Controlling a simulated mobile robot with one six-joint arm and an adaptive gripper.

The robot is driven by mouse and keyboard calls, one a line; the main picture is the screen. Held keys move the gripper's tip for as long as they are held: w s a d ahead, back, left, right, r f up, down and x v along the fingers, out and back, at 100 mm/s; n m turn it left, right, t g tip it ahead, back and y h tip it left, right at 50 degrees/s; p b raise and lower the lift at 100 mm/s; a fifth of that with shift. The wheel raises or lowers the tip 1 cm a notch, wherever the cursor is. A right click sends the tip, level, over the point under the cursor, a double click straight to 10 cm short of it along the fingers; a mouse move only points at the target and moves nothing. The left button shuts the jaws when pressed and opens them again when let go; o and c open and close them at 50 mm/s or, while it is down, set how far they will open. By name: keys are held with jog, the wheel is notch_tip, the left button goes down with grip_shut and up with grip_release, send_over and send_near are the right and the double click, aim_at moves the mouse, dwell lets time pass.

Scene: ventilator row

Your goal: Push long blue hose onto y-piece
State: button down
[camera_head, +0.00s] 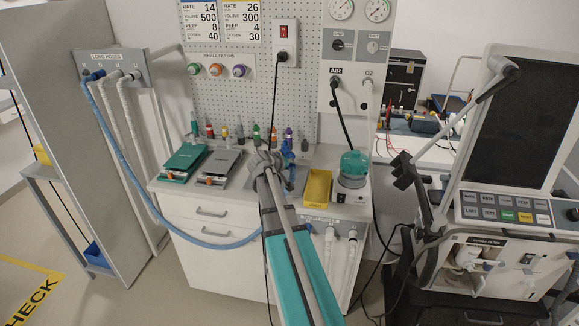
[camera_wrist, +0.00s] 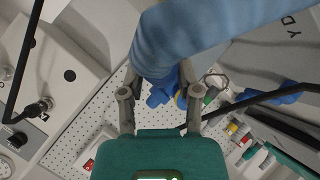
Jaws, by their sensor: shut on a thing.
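The long blue hose (camera_head: 123,162) hangs from the long-hoses rack at the left and sags across the front of the white cabinet towards my gripper (camera_head: 266,160). In the wrist view the blue hose (camera_wrist: 205,35) fills the top and bends down between the two fingers of my gripper (camera_wrist: 160,88). The gripper is shut on the hose near its dark blue end. I cannot make out the y-piece for certain. A dark blue part (camera_wrist: 270,95) shows to the right of the gripper, beside a grey plate (camera_wrist: 285,40) with partly cut-off lettering.
A green tray (camera_head: 184,162) and a grey tray (camera_head: 219,165) lie left on the counter. A yellow bin (camera_head: 317,187) and a teal-topped humidifier (camera_head: 353,166) stand right of my arm. Several coloured small items line the pegboard (camera_head: 240,90). The ventilator (camera_head: 505,215) stands at the right.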

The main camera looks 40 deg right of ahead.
jog(key=shift+w+d, duration=0.5)
jog(key=shift+w, duration=0.25)
dwell(1.1)
jog(key=shift+c, duration=2)
grip_release()
jog(key=shift+o, duration=0.9)
jog(key=shift+s+a, duration=0.1)
jog(key=shift+s, duration=0.05)
